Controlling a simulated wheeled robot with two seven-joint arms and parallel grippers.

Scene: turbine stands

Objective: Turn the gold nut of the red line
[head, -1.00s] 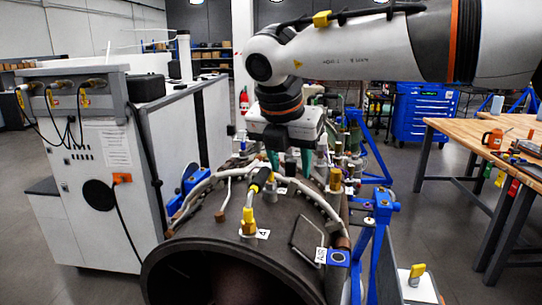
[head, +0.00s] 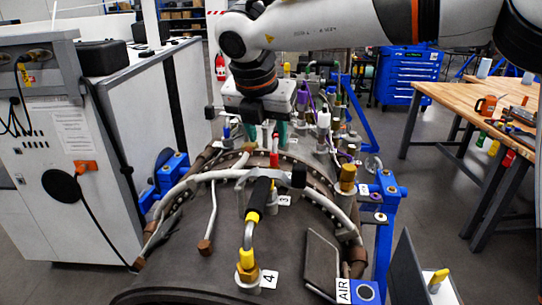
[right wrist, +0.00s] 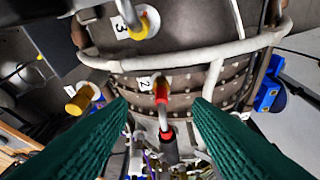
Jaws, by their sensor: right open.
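The red line shows in the right wrist view as a short grey hose with a red collar (right wrist: 165,131) and a red-and-gold fitting at label 2 (right wrist: 145,83). Its gold nut (right wrist: 161,88) sits at the casing end, small and partly covered by red. In the head view the red piece (head: 275,145) stands on the far side of the casing, and its nut is hard to make out. My right gripper (head: 275,137) points down there. In the right wrist view its green fingers (right wrist: 160,103) are spread wide on either side of the line, with nothing between them. My left gripper is not in view.
The dark turbine casing (head: 190,270) carries pale pipes. A yellow-ended line with its own gold nut (head: 248,272) stands at label 4 in front. A blue stand (head: 384,235) is on the right, a white cabinet (head: 60,200) on the left, a wooden workbench (head: 470,105) further right.

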